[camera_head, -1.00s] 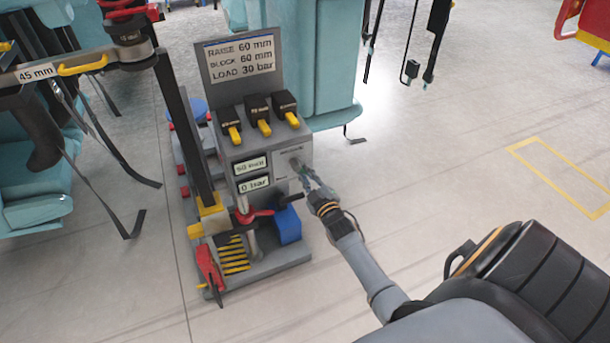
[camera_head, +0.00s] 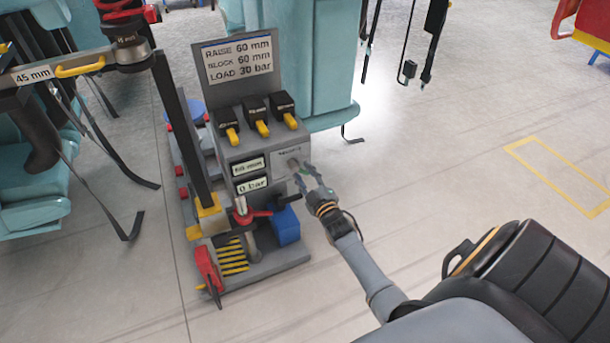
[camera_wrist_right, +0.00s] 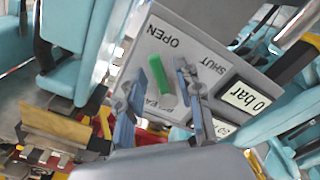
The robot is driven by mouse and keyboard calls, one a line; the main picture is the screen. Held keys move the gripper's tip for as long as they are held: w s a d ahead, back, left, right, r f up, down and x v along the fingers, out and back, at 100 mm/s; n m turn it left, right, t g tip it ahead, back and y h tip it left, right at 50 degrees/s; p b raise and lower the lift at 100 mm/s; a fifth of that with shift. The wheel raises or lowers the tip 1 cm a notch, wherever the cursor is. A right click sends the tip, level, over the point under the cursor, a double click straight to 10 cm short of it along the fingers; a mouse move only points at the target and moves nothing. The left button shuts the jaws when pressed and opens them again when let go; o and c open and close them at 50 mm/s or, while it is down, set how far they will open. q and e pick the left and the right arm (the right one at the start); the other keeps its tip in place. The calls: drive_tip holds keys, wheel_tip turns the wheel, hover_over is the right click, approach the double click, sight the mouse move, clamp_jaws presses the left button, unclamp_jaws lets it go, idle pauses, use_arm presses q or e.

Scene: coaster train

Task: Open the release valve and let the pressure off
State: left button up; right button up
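The release valve has a green handle (camera_wrist_right: 158,74) on a grey panel marked OPEN (camera_wrist_right: 165,38) and SHUT (camera_wrist_right: 212,65). The handle's near end points between my fingers. In the head view the valve (camera_head: 293,164) is on the front right of the grey pump unit (camera_head: 255,147). My right gripper (camera_head: 306,178) is just in front of it. In the right wrist view the gripper's (camera_wrist_right: 160,100) fingers are spread, one on each side of the handle, with gaps showing. A display (camera_wrist_right: 246,97) reads 0 bar. My left gripper is not in view.
A sign (camera_head: 238,58) on the unit reads RAISE 60 mm, BLOCK 60 mm, LOAD 30 bar. Several yellow-tipped levers (camera_head: 262,128) are on top. A blue box (camera_head: 285,226) and red lever (camera_head: 248,216) are below.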

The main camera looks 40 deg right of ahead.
drive_tip(key=v, duration=1.2)
drive_tip(key=shift+a, duration=0.1)
